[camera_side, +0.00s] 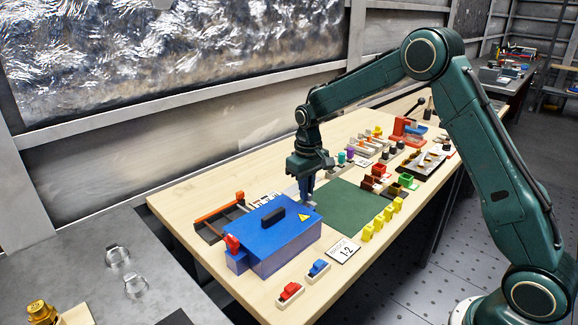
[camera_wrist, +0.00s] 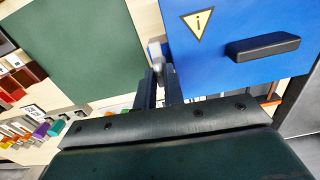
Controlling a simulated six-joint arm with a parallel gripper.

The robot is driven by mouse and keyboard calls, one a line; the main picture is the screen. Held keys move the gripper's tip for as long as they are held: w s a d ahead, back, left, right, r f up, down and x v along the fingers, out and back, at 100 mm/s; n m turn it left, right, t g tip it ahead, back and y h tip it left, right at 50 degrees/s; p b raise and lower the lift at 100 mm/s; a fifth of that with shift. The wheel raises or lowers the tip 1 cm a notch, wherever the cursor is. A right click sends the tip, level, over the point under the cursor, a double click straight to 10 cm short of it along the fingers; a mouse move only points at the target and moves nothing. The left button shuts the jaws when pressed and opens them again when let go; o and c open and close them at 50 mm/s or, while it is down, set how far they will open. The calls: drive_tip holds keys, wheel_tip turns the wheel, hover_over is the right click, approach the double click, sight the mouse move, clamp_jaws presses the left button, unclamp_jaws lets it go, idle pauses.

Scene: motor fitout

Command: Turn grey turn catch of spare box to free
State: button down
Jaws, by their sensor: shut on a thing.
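The spare box (camera_side: 275,252) is blue, with a black bar handle and a yellow warning triangle on its lid. Its lid also shows in the wrist view (camera_wrist: 245,75). The grey turn catch (camera_wrist: 156,50) sits at the lid's edge in the wrist view. My gripper (camera_side: 306,198) points down at the right end of the box. In the wrist view my gripper (camera_wrist: 160,72) has its two fingers close on either side of the grey catch, shut on it. In the side view the fingers mostly hide this catch. A red catch (camera_side: 232,243) is at the box's left end.
A green mat (camera_side: 350,208) lies right of the box. Yellow parts (camera_side: 378,223), a label card (camera_side: 343,250), and red (camera_side: 290,291) and blue (camera_side: 318,268) parts lie in front. An orange-barred rack (camera_side: 218,206) stands close behind the box.

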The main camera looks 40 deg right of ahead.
drive_tip(key=shift+n, duration=0.4)
drive_tip(key=c, duration=1.5)
unclamp_jaws()
drive_tip(key=shift+r, duration=0.15)
wheel_tip(320, 180, up, 14)
drive_tip(key=shift+f, duration=0.25)
